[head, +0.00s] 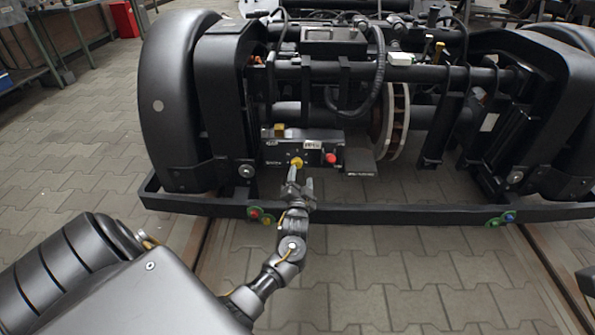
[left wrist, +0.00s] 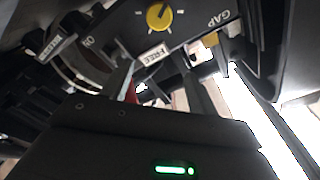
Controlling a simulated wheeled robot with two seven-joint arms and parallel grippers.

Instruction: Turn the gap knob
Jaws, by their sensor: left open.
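The yellow gap knob (head: 296,162) sits on a black control panel (head: 275,154) low on the bogie's front. In the left wrist view, the knob (left wrist: 160,15) is round with a dark pointer mark, and the "GAP" lettering (left wrist: 219,20) is on the panel beside it. My left gripper (head: 300,181) is open, just in front of and below the knob in the head view. In the left wrist view, its two fingers (left wrist: 157,72) are apart and the knob lies beyond their tips, not between them.
A red button (head: 331,158) is right of the knob on the panel, with a white "FREE" label (left wrist: 153,54) nearby. A black crossbar (head: 370,210) runs below the panel. A large black wheel (head: 172,105) stands left. The paved floor in front is open.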

